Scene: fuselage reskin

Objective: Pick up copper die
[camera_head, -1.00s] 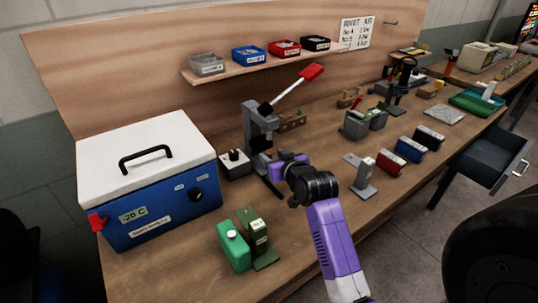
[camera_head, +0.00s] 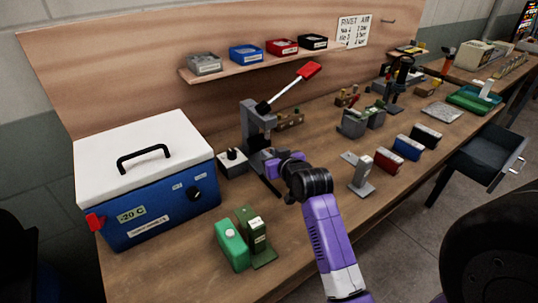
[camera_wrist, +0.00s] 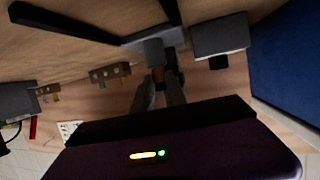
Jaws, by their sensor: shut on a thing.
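The copper die (camera_wrist: 172,78) shows in the wrist view as a small copper-brown piece between the fingertips. My gripper (camera_wrist: 161,84) is shut on it, right by the grey metal of the lever press (camera_wrist: 155,52). I cannot tell whether the die still touches the press. In the head view my gripper (camera_head: 268,168) is at the foot of the press (camera_head: 256,125), which has a red-handled lever. The die is hidden there by the gripper and wrist.
A grey box with a black knob (camera_head: 232,163) stands just left of the press. A blue cooler (camera_head: 165,205) is farther left. A rack of dies (camera_head: 289,119) is behind. Green containers (camera_head: 232,247) and a grey stand (camera_head: 363,178) are on the near bench.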

